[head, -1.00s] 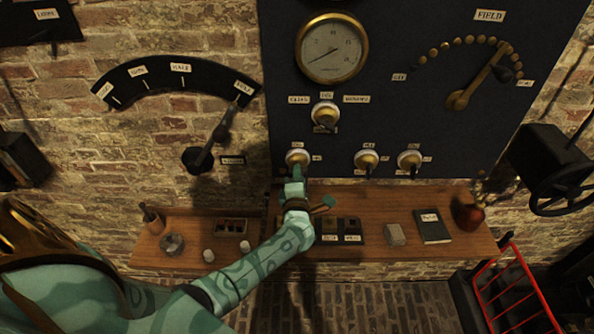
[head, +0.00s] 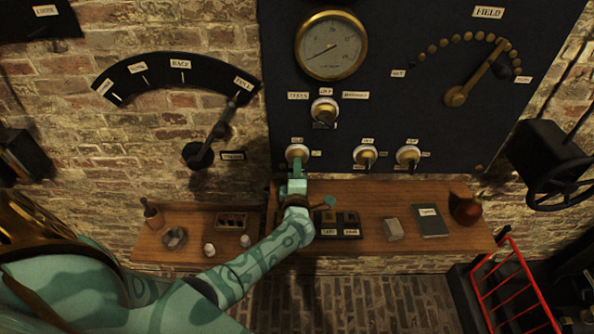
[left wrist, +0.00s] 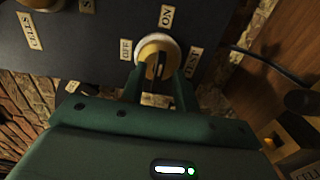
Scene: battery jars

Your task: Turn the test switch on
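The test switch (head: 297,153) is the left one of the lower row of switches on the dark panel, with a brass knob on a white round base. In the left wrist view the switch (left wrist: 158,50) shows close up, with OFF at its left, ON above it and TEST at its right. My left gripper (left wrist: 159,82) is at the switch, its two green fingers on either side of the dark lever with gaps showing. Which label the lever points to is hard to tell. In the head view my left gripper (head: 297,170) partly covers the switch. My right gripper is out of view.
Two similar switches (head: 365,156) (head: 408,156) sit to the right, and another switch (head: 324,111) sits above under a round gauge (head: 332,46). A wooden shelf (head: 375,245) with small items runs below the panel. A lever with an arc scale (head: 190,75) is on the left wall.

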